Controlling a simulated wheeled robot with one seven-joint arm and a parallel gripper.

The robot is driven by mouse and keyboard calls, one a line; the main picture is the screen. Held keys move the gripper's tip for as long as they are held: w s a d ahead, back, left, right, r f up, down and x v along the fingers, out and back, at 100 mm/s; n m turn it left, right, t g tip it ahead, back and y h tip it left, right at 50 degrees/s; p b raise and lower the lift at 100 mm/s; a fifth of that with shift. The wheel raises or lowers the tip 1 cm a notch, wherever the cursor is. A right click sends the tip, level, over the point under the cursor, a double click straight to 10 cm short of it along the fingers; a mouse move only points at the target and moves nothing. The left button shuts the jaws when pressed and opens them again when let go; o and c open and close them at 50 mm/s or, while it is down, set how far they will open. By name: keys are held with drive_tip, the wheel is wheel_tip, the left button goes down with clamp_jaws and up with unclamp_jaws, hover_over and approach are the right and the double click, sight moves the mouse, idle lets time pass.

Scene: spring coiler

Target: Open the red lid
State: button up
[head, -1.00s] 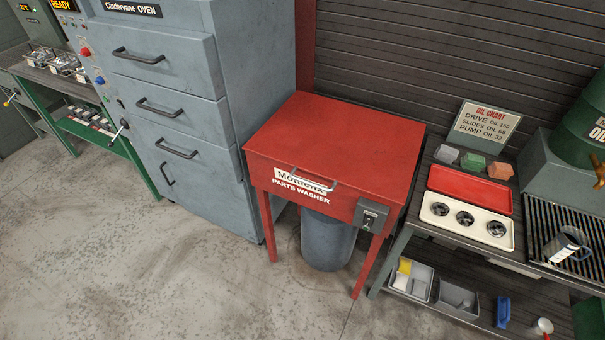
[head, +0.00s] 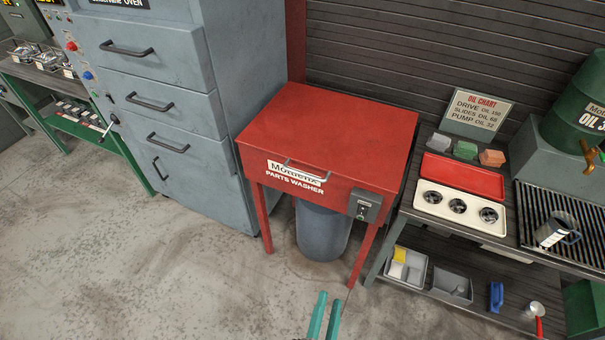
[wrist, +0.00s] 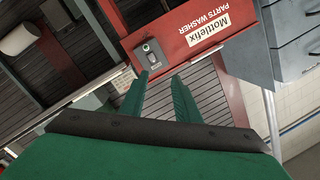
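The red lid (head: 330,129) is the flat top of the red parts washer and lies shut. A pale bar handle (head: 305,171) runs along its front edge, above the white label. The washer's red front (wrist: 190,32) shows in the wrist view, tilted, with a grey switch box (wrist: 150,55). My gripper (head: 325,315) is at the bottom of the head view, below and in front of the washer, apart from it. In the wrist view its two green fingers (wrist: 162,82) are apart with nothing between them.
A grey oven cabinet (head: 165,110) with drawer handles stands close on the left. A bench on the right holds a red tray (head: 463,176), a cream tray with three round cups (head: 458,206) and an oil drum (head: 580,115). The floor in front (head: 200,275) is clear.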

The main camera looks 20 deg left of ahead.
drive_tip(key=w+a+r+m+y, duration=0.15)
drive_tip(key=w+a+m, duration=0.25)
drive_tip(key=w+a, duration=0.5)
drive_tip(key=m+t+y, duration=0.1)
drive_tip(key=m+y, duration=0.2)
drive_tip(key=y, duration=0.1)
approach(303, 173)
drive_tip(key=shift+h, duration=0.25)
drive_tip(key=x, duration=1)
drive_tip(key=shift+a+f, duration=0.2)
drive_tip(key=shift+f, duration=0.05)
clamp_jaws()
